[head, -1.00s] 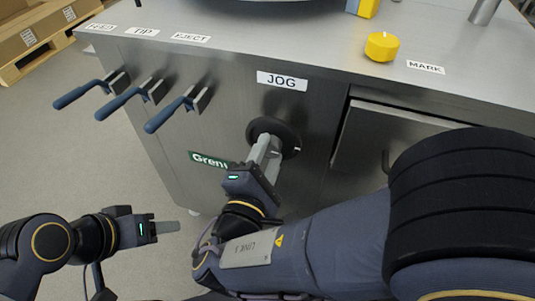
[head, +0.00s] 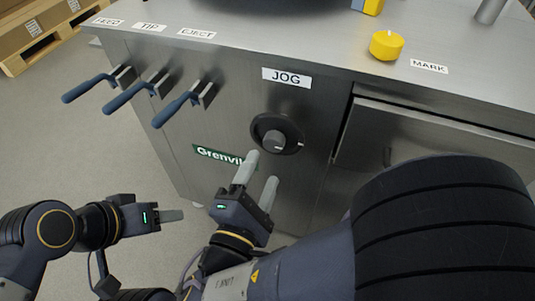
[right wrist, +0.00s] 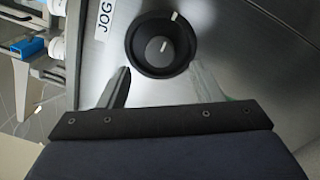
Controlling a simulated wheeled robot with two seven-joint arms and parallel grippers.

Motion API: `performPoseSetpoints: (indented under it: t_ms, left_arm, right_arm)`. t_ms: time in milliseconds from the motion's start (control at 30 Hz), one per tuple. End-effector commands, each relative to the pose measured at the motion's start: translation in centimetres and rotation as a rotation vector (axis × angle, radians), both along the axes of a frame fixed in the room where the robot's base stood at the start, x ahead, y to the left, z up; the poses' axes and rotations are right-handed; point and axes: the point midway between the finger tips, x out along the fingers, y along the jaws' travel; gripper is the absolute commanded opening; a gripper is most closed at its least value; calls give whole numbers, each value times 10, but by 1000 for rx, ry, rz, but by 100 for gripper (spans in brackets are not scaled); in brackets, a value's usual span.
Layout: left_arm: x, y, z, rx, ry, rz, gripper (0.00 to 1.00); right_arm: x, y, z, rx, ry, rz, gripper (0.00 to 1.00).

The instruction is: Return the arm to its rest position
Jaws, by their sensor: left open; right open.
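My right gripper (head: 257,177) is open and empty, in front of the machine's front panel, a little below the black JOG knob (head: 278,134). Its two grey fingers are spread apart and clear of the knob. In the right wrist view the fingers (right wrist: 161,80) stand apart, with the round knob (right wrist: 160,46) beyond and between them. My left gripper (head: 172,215) is at the lower left over the floor, away from the machine. Its fingers overlap from this side, and it holds nothing that I can see.
Several blue-handled levers (head: 178,108) stick out of the panel at left. A drawer front (head: 420,150) is right of the knob. A yellow knob (head: 386,45) stands on the steel top. A pallet with boxes (head: 40,35) is at the far left. Floor at lower left is clear.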

Motion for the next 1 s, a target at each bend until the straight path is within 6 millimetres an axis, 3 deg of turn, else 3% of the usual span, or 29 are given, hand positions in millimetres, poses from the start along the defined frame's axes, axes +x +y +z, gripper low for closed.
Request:
performPoseSetpoints:
  t_ms: [200, 767, 867, 967, 1000]
  left_arm:
    - [0, 0, 3, 0, 0, 0, 51]
    - [0, 0, 3, 0, 0, 0, 51]
    - [0, 0, 3, 0, 0, 0, 51]
    - [0, 0, 3, 0, 0, 0, 51]
    - [0, 0, 3, 0, 0, 0, 51]
  right_arm:
    - [-16, 5, 0, 1, 0, 0, 59]
    - [-14, 2, -1, 6, 9, -12, 59]
    - [-4, -20, -4, 40, 76, -85, 59]
    - [9, -66, -15, 130, 224, -243, 59]
    - [12, -92, -22, 190, 308, -329, 59]
